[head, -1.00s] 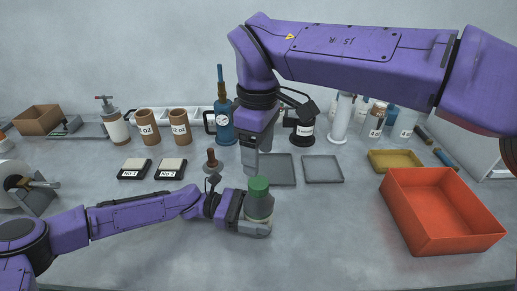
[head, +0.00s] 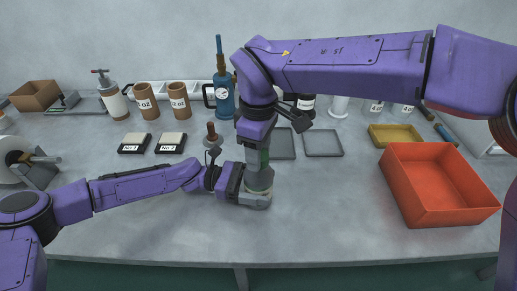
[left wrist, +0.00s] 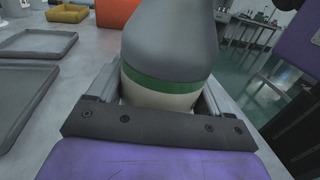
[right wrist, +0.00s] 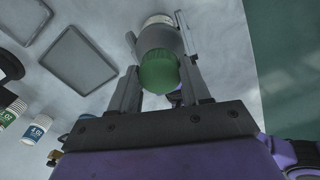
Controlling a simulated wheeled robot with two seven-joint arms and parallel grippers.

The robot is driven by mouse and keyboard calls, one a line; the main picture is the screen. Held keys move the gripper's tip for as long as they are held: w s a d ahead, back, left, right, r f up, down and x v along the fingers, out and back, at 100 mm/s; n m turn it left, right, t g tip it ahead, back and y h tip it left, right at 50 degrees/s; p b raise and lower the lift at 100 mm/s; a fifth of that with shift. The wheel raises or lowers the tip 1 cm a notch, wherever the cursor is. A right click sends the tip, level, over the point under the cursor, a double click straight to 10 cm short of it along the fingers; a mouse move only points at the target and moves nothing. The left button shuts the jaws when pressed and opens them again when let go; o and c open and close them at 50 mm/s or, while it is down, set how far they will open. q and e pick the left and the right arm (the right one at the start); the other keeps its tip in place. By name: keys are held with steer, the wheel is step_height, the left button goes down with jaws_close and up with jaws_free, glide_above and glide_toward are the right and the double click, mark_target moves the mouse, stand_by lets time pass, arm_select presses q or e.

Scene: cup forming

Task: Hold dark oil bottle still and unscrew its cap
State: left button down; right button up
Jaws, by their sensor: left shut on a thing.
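The dark oil bottle (head: 260,181) stands upright on the grey table, grey with a green band and cream label in the left wrist view (left wrist: 172,45). My left gripper (head: 258,197) is shut on its lower body from the left. Its green cap (right wrist: 158,71) is on top; in the head view only a sliver of it shows behind the right gripper's fingers. My right gripper (right wrist: 158,75) points down from above, its fingers open on either side of the cap. Whether either finger touches the cap I cannot tell.
An orange bin (head: 440,205) stands at the right, with a yellow tray (head: 395,136) behind it. Flat grey trays (head: 323,144) lie behind the bottle. A wooden-handled stamp (head: 212,136) stands close behind my left gripper. The front of the table is clear.

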arm_select(q)
steer(key=shift+s+f, duration=0.1)
steer(key=shift+f, duration=0.05)
arm_select(e)
steer(key=n, duration=1.3)
steer(key=shift+n, duration=0.3)
steer(key=n, duration=1.5)
steer(key=shift+r, duration=0.1)
steer(key=n, duration=0.6)
steer(key=shift+n, duration=0.4)
steer(key=n, duration=1.8)
